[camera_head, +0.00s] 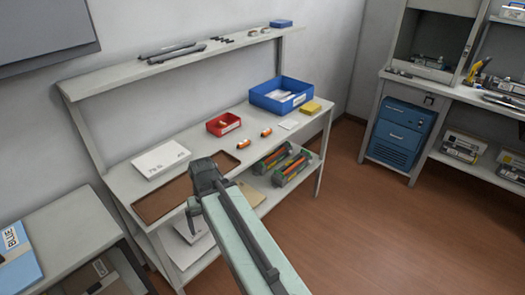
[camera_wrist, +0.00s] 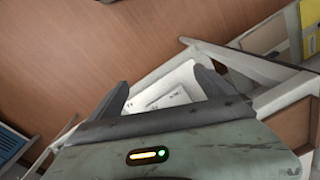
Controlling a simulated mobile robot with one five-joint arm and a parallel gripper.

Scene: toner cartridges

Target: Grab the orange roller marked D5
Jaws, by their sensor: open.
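Two small orange rollers lie on the workbench (camera_head: 220,155) in the head view, one nearer the red bin (camera_head: 243,144) and one further right (camera_head: 266,132). Their markings are too small to read, so I cannot tell which is D5. My gripper (camera_head: 200,188) is in front of the bench, left of and nearer than both rollers in the picture. In the wrist view my gripper (camera_wrist: 165,88) is open, with nothing between its fingers. No orange roller shows in the wrist view.
The bench holds a red bin (camera_head: 223,125), a blue bin (camera_head: 281,96), a yellow block (camera_head: 311,107), a white box (camera_head: 160,160) and a brown mat (camera_head: 158,205). Toner cartridges (camera_head: 291,168) lie on the lower shelf. Floor (camera_head: 370,225) is clear at right.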

